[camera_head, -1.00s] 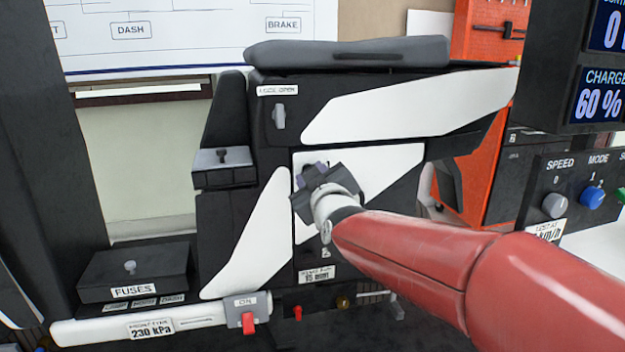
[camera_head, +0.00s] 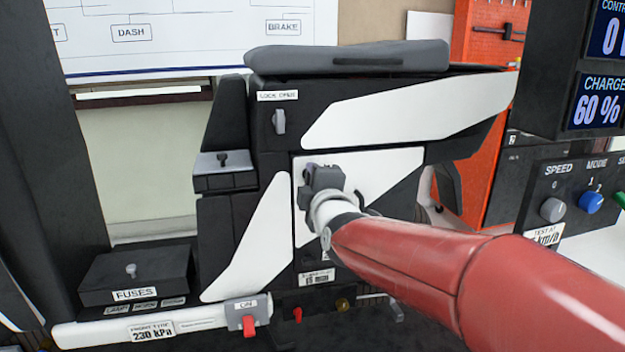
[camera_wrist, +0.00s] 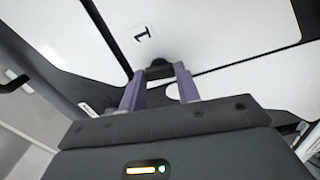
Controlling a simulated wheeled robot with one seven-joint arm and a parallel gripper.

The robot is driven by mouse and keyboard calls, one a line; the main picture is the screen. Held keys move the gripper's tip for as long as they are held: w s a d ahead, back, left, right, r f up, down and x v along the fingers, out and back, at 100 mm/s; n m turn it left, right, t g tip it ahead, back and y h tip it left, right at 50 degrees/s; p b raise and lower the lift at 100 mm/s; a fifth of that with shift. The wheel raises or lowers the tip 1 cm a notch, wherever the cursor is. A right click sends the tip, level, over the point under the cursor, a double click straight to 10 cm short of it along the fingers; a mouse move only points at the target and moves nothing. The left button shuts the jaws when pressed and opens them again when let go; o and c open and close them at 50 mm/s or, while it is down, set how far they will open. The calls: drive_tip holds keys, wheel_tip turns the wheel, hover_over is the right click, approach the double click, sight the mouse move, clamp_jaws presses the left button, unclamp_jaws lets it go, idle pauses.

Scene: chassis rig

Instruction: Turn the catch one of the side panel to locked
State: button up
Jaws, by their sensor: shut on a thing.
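The side panel (camera_head: 388,163) is a black and white cover on the bike-like body, in the middle of the head view. In the wrist view its white face (camera_wrist: 225,30) carries a printed "1". Catch one (camera_wrist: 159,69) is a small dark knob below that mark, between my two purple fingers. My gripper (camera_wrist: 160,86) is shut on the catch. In the head view my gripper (camera_head: 308,184) is against the panel's left part; its own body hides the catch and any locked marking there.
A key-like lock knob (camera_head: 279,121) with a label is above the panel. A fuse box (camera_head: 135,275) and a red switch (camera_head: 249,325) are at lower left. A control box with knobs (camera_head: 553,209) stands at right, near my red arm.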

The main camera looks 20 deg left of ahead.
drive_tip(key=shift+n, duration=0.9)
drive_tip(key=o, duration=1)
drive_tip(key=v, duration=0.8)
drive_tip(key=shift+a, duration=0.1)
